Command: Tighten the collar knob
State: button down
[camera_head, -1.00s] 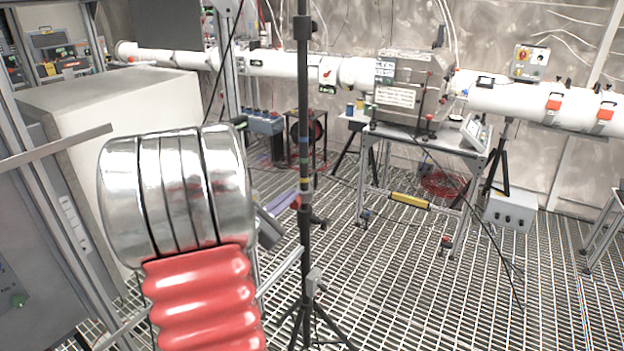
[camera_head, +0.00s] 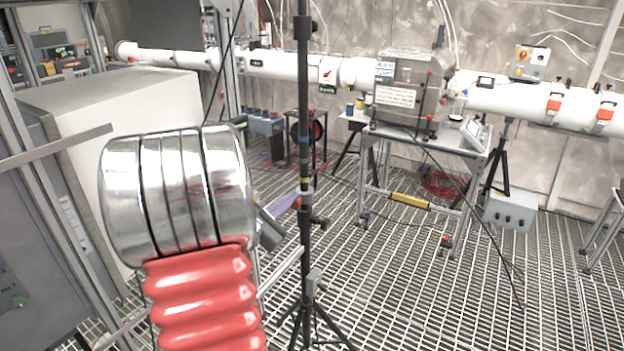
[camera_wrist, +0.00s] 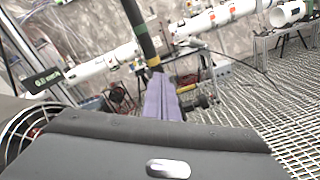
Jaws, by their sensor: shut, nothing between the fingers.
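A dark upright pole (camera_head: 304,110) with coloured bands stands on a tripod in the middle of the head view. A black knob (camera_head: 319,222) sticks out from its right side, low on the pole. My gripper (camera_head: 294,198) has purple fingers, which reach the pole's left side just above that knob's height. In the wrist view the fingers (camera_wrist: 162,82) are together and empty, with tips by the banded pole (camera_wrist: 142,32). I cannot tell whether they touch it. A dark knob-like part (camera_wrist: 190,104) shows right of the fingers. The collar face behind the fingertips is hidden.
My arm covers the lower left. A steel cart (camera_head: 430,140) with a metal chamber (camera_head: 410,80) stands behind, right of the pole. Tripod legs (camera_head: 308,318) spread below it. The grated floor (camera_head: 400,280) at right is mostly clear, with a black cable.

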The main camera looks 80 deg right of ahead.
jog(key=shift+s+a+f, duration=0.2)
jog(key=shift+s+f, duration=0.15)
jog(key=shift+s, duration=0.15)
dwell(0.5)
jog(key=shift+s+a+r, duration=0.15)
jog(key=shift+s+r, duration=0.1)
jog(key=shift+s, duration=0.05)
dwell(0.4)
jog(key=v, duration=0.6)
dwell(0.4)
jog(key=shift+w+a, duration=0.1)
